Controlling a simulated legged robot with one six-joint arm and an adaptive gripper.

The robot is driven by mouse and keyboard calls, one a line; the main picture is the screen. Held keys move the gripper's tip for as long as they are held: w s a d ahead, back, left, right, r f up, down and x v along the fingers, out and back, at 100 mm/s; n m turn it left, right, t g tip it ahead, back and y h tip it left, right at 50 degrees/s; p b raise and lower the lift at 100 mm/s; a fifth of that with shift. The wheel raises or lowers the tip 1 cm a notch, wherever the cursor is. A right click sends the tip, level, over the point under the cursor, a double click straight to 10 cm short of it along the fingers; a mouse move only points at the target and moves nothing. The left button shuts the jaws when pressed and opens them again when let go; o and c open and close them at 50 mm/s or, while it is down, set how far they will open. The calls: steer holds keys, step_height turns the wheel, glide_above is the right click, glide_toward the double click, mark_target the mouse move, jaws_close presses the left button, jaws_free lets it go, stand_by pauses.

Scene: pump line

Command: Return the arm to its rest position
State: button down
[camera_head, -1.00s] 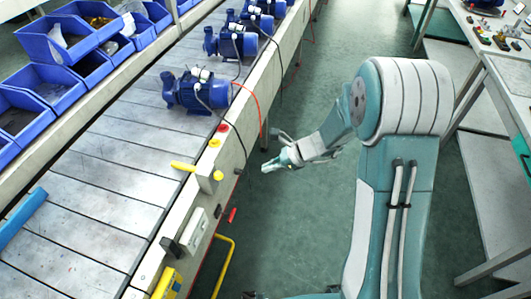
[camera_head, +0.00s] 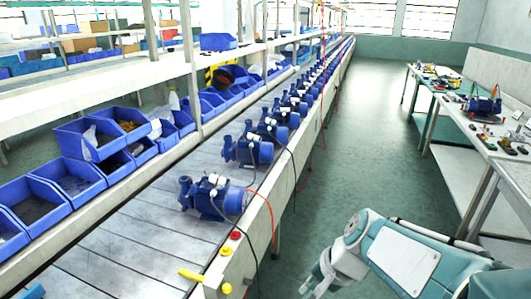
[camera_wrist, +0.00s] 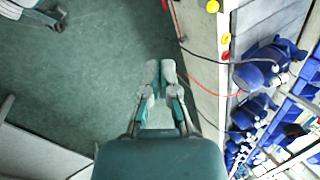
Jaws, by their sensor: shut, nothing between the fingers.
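My arm (camera_head: 405,255) is teal and white and sits low at the right of the head view, over the aisle floor. My gripper (camera_head: 318,278) shows at the bottom edge there, right of the conveyor and apart from it. In the wrist view my gripper (camera_wrist: 160,68) has its fingers together and holds nothing. Green floor lies behind the fingertips, with the conveyor side to their right.
The conveyor (camera_head: 120,245) carries a row of blue pumps (camera_head: 215,197). Blue bins (camera_head: 75,180) line its far side. A red hose (camera_head: 268,212) and dark cables hang over its edge. Workbenches (camera_head: 470,125) stand at the right. The aisle floor (camera_head: 375,140) between is clear.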

steer(key=s+d+r+n+t+h, duration=0.3)
steer(key=s+d+r+n, duration=0.3)
steer(key=s, duration=0.4)
steer(key=shift+d+n+t+h, duration=0.35)
steer(key=shift+n+h, duration=0.25)
steer(key=shift+h, duration=0.3)
steer(key=shift+w+r, duration=0.1)
